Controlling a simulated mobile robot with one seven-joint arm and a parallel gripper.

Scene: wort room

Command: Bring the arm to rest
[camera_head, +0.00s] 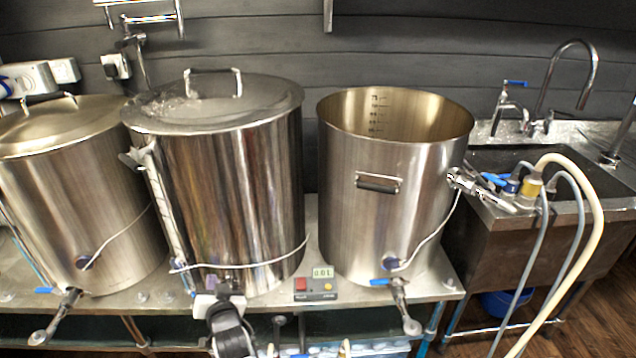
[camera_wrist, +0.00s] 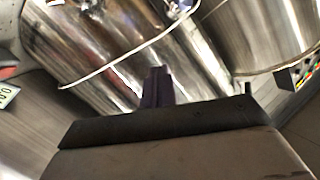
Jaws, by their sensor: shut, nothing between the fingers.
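My gripper (camera_wrist: 158,75) shows in the wrist view as dark fingers held together, with nothing between them. In the head view the black end of my arm (camera_head: 230,328) is low in the picture, in front of the middle lidded steel kettle (camera_head: 235,180). The wrist view shows a kettle wall (camera_wrist: 110,50) with a white cable close beyond the fingers. I cannot tell whether the fingers touch anything.
A lidded kettle (camera_head: 75,190) stands left and an open kettle (camera_head: 395,215) right, both with front valves. A small controller (camera_head: 316,285) sits on the bench between kettles. A sink (camera_head: 560,165) with hoses is at right. Wooden floor shows at lower right.

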